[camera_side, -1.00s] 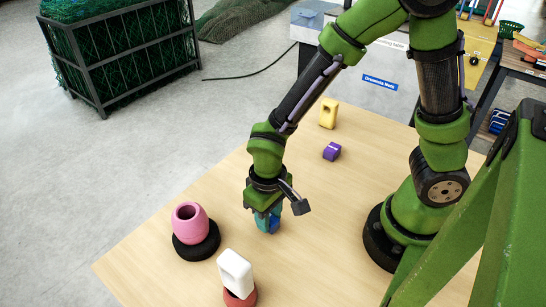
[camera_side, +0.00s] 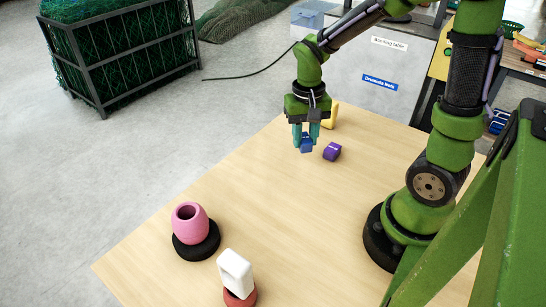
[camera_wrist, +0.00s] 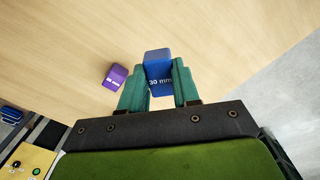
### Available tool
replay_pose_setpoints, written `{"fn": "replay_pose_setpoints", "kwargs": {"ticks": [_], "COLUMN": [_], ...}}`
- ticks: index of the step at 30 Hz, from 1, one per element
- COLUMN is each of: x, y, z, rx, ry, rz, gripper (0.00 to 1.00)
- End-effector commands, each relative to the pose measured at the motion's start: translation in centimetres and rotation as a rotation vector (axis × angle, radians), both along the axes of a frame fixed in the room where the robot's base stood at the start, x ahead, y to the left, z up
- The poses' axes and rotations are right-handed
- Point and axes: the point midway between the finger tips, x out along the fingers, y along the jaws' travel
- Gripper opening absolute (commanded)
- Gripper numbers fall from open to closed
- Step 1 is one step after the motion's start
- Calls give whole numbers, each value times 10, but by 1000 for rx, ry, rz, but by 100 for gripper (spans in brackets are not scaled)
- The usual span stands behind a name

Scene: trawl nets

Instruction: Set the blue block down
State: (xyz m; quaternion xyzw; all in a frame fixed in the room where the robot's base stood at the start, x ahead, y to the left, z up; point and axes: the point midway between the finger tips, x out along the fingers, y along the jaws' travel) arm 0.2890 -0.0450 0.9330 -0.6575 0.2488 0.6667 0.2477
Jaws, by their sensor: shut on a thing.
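The blue block (camera_side: 306,146) is held between the two teal fingers of my gripper (camera_side: 306,138), near the far part of the wooden table. In the wrist view the blue block (camera_wrist: 158,68) carries the marking "30 mm" and sits between the fingertips of my gripper (camera_wrist: 160,85), which touch its sides. In the side view I cannot tell whether its underside touches the table.
A purple block (camera_side: 332,151) lies just right of the blue block; it also shows in the wrist view (camera_wrist: 116,77). A yellow block (camera_side: 331,115) stands behind my gripper, partly hidden. A pink vase (camera_side: 189,222) on a black disc (camera_side: 211,243) and a white block (camera_side: 235,272) on a red base stand in front. The table's middle (camera_side: 262,205) is clear.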

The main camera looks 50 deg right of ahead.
Motion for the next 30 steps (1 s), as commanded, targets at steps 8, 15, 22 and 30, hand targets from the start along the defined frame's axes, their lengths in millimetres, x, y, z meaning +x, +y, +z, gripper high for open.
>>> {"fn": "replay_pose_setpoints", "kwargs": {"ticks": [8,15,22,30], "x": [-47,-96,-110,-109], "y": [-121,-178,-192,-191], "z": [-6,-9,-26,-60], "rx": [1,-2,-6,-7], "ry": [2,-1,-6,-7], "rz": [-480,-761,-855,-855], "gripper": [1,1,1,1]}}
